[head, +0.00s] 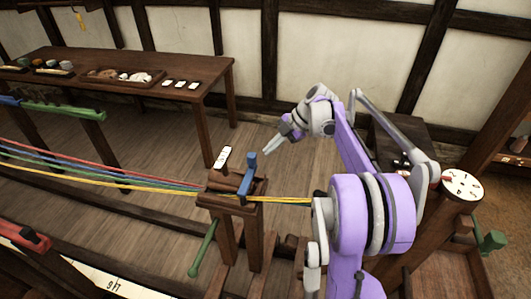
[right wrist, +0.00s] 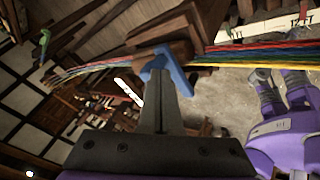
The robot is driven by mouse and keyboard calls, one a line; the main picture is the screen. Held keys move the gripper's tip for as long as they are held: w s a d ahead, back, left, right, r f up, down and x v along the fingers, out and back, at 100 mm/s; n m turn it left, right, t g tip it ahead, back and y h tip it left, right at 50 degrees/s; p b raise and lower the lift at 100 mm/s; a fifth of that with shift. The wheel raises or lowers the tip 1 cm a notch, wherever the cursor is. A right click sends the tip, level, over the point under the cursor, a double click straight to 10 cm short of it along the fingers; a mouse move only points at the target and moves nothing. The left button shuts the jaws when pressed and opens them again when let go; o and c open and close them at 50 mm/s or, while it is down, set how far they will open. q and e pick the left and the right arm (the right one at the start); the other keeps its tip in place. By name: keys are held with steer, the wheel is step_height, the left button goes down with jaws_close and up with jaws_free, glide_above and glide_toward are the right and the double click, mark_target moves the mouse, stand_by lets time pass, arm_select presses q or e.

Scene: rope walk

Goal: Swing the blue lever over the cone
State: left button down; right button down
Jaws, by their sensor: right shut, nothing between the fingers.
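The blue lever (head: 250,172) stands tilted on top of a wooden post stand (head: 228,202) in the head view. A brown wooden piece, apparently the cone (head: 226,179), lies beside it, where the coloured strands come together. My right gripper (head: 268,150) is shut and empty, just right of the lever's upper end. My left gripper does not show clearly in either view.
Red, green, blue and yellow strands (head: 100,165) run left from the stand; a yellow rope (head: 290,200) runs right. A white tag (head: 223,157) stands behind the cone. A green handle (head: 202,248) hangs at the front. A long table (head: 130,62) stands at the back left.

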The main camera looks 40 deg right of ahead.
steer(key=v, duration=0.7)
steer(key=shift+s+d+r, duration=0.2)
steer(key=shift+r, duration=0.1)
steer(key=s+a+f+m+g+h, duration=0.1)
steer(key=s+a+f+m+h, duration=0.15)
steer(key=a+m, duration=0.45)
steer(key=s+a+f+m+h, duration=0.1)
steer(key=s+a+f+m, duration=0.2)
steer(key=a, duration=0.8)
steer(key=s+a+f+m+t+h, duration=0.2)
steer(key=s+a+f+m, duration=0.7)
steer(key=s, duration=0.4)
steer(key=shift+f, duration=0.25)
